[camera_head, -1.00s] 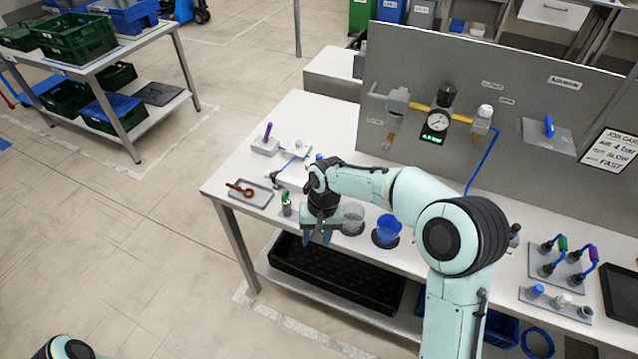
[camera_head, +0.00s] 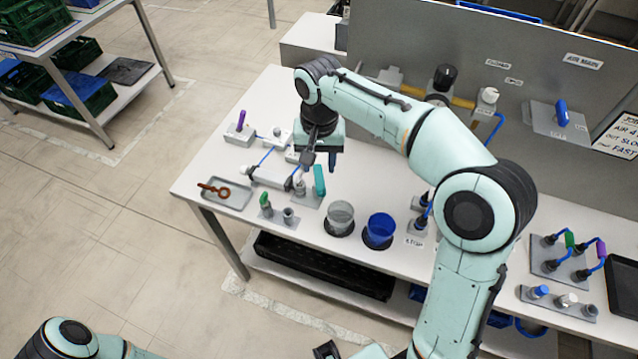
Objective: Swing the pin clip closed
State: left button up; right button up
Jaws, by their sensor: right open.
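A small pneumatic cylinder (camera_head: 270,177) with a blue tube lies on the bench, and its dark rod end points right to a small grey bracket (camera_head: 308,199). The pin clip is too small to tell apart at this joint. My right gripper (camera_head: 312,172) is open and points down over the rod end and bracket, partly hiding them. A teal finger shows just right of the joint. I cannot tell whether it touches anything.
A grey tray (camera_head: 237,199) with a red-brown part lies left of the bracket. A green-topped fitting (camera_head: 266,204), a clear cup (camera_head: 340,214) and a blue cup (camera_head: 379,229) stand near the front edge. A panel (camera_head: 410,45) rises behind.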

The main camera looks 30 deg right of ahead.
aim_at(319, 188)
notch_tip(319, 188, down, 9)
jog(key=shift+w+f+b, duration=0.1)
jog(key=shift+b, duration=0.45)
grip_shut()
